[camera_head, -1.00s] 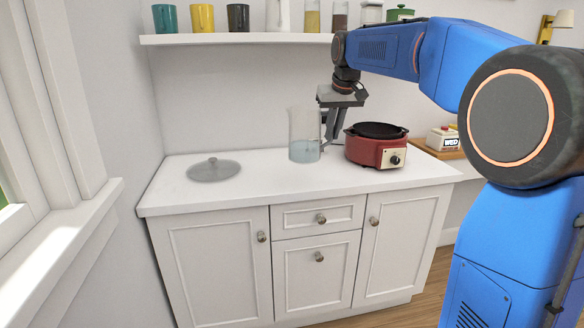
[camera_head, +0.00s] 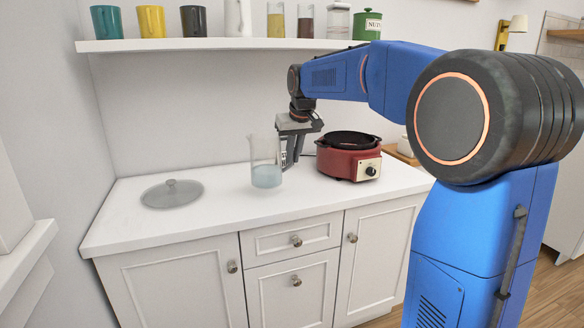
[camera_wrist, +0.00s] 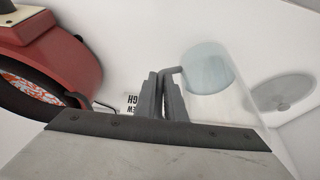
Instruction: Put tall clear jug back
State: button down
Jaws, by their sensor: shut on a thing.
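The tall clear jug (camera_head: 264,151) stands upright at the counter, with pale blue liquid in its lower part. In the wrist view its pale blue part (camera_wrist: 208,68) shows to the right of the fingers. My gripper (camera_head: 291,160) is on the jug's right side, shut on its grey handle (camera_wrist: 172,71). In the wrist view the fingers (camera_wrist: 162,95) are close together around the handle's end. I cannot tell whether the jug's base touches the counter or is slightly above it.
The red cooker (camera_head: 348,163) is close on the gripper's right. A round glass lid (camera_head: 172,194) lies on the white counter (camera_head: 215,215) at the left. Above, the shelf (camera_head: 190,45) holds mugs, jars and a green canister (camera_head: 367,24). The counter front between lid and cooker is clear.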

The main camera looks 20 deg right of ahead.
jog(key=shift+f, duration=2)
jog(key=c, duration=1.8)
grip_release()
jog(key=v, duration=1.2)
jog(key=s+f, duration=0.8)
jog(key=s, duration=0.4)
jog(key=s+a+f, duration=0.1)
jog(key=s+f, duration=0.7)
jog(key=s, duration=0.5)
jog(key=s+f, duration=0.8)
jog(key=s, duration=0.5)
jog(key=shift+a, duration=0.3)
